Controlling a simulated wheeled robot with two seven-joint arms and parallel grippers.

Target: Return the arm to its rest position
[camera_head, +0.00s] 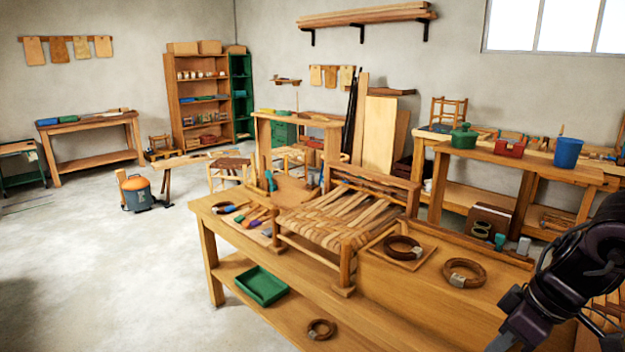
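My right arm (590,255) is black and comes in from the right edge, over the right end of the front workbench (375,310). Its lower end (527,322) reaches the bottom edge of the view, where the fingers are cut off or too dark to make out. I cannot tell whether that gripper is open or shut, or whether it holds anything. My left arm and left gripper are not in view. A small chair frame with a woven bark seat (330,222) stands on the workbench, left of my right arm and apart from it.
A bark coil (464,272) lies close to the arm on the bench; another coil (402,247) lies on a square board. A green tray (262,286) and a small coil (321,329) are on the lower shelf. A blue bucket (567,152) stands behind.

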